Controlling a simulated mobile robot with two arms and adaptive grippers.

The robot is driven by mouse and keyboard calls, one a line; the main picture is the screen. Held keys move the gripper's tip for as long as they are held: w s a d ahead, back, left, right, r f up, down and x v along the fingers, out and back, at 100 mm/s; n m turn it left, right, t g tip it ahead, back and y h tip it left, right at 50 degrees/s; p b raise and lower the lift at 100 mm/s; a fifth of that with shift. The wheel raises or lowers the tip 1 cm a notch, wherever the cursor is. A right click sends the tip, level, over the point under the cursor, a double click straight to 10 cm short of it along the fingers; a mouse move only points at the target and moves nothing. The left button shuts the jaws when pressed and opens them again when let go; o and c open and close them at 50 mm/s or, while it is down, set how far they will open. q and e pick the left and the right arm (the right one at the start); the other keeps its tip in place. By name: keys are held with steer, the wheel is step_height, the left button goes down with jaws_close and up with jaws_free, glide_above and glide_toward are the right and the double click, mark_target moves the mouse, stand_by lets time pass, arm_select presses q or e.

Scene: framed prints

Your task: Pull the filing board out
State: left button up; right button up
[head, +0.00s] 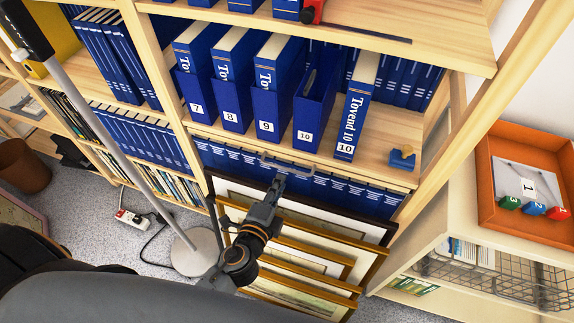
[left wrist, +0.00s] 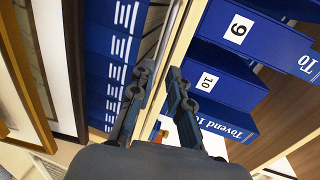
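The filing board (head: 350,174) shows as a thin pale wooden edge below the shelf of numbered blue binders. A grey bar handle (head: 288,164) is on its front. My left gripper (head: 279,181) is right in front of the handle. In the left wrist view, my left gripper (left wrist: 158,78) has its two fingers apart, and the grey handle (left wrist: 169,32) runs toward the gap between them. Whether the fingers touch the bar I cannot tell. The pale board edge (left wrist: 187,35) also shows there. My right gripper is not in view.
Framed prints (head: 300,245) lean against the lower shelf, close under my left arm. A pole on a round base (head: 195,252) stands to the left. An orange tray (head: 525,150) sits on a low cabinet at right. Binder 10 (head: 355,105) stands above the board.

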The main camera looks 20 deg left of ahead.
mark_target(287, 169)
arm_select(q)
steer(key=x, duration=0.7)
steer(key=shift+f+p, duration=0.1)
steer(key=shift+p, duration=0.2)
jaws_close()
